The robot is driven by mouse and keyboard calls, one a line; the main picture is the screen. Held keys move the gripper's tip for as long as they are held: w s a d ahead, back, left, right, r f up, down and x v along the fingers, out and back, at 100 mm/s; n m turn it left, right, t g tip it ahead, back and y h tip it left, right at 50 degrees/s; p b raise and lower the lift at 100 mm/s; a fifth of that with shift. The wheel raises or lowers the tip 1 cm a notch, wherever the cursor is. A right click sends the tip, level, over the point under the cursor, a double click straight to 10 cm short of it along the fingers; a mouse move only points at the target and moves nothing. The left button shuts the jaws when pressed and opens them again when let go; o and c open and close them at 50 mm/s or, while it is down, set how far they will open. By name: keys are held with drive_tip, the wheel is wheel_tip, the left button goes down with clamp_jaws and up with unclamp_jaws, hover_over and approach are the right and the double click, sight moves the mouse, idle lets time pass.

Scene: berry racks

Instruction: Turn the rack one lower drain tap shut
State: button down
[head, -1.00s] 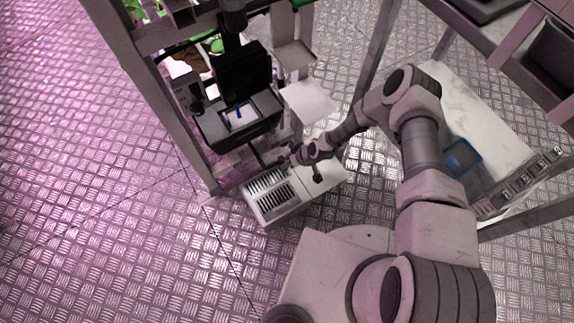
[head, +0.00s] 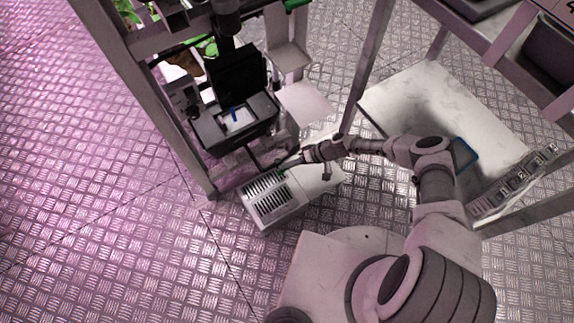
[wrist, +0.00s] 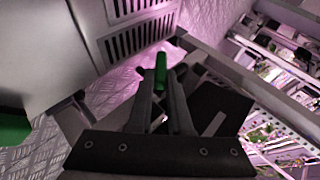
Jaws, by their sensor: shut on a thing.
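In the wrist view a small green handle (wrist: 161,68) stands between the tips of my gripper (wrist: 160,82). It looks like the lever of the lower drain tap, and my fingers are shut on it. The tap's body is hidden behind the fingers and the dark parts around them. In the head view my gripper (head: 288,161) is low at the foot of the rack, just above a pale vented box (head: 285,213). The handle is too small there to tell its angle.
A black open-lidded unit (head: 212,137) hangs on the rack beside a grey upright post (head: 180,140). A second green part (wrist: 12,128) shows at the left edge of the wrist view. A pale low platform (head: 400,95) lies right. Floor at left is clear.

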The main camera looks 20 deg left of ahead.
drive_tip(key=shift+f+g+y, duration=0.15)
drive_tip(key=shift+g+y, duration=0.15)
drive_tip(key=shift+g, duration=0.1)
idle(0.4)
drive_tip(key=c, duration=0.8)
unclamp_jaws()
drive_tip(key=shift+c, duration=0.2)
